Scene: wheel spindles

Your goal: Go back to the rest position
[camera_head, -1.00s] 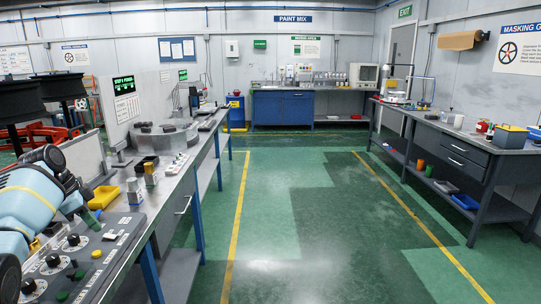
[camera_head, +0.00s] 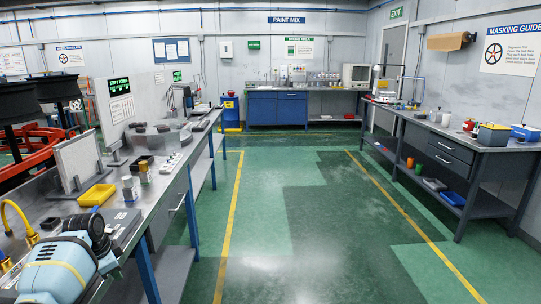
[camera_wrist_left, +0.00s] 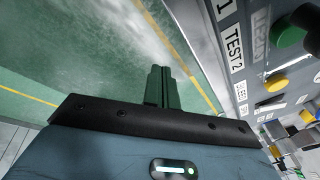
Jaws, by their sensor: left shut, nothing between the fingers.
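My left arm (camera_head: 60,268), light blue with black joints, shows at the bottom left of the head view, in front of the near end of the left workbench (camera_head: 165,190). I cannot make out its fingers there. In the left wrist view, my left gripper (camera_wrist_left: 160,72) has its dark fingers together with nothing between them. Behind the fingers is green floor, with a yellow floor line. A panel with a TEST 2 label (camera_wrist_left: 234,52) and coloured buttons is to the right, apart from the fingers. My right gripper is in neither view.
Dark wheels on spindles (camera_head: 58,88) stand at the far left. A dark workbench (camera_head: 450,150) lines the right wall and a blue cabinet (camera_head: 278,108) the back. The green floor between is clear.

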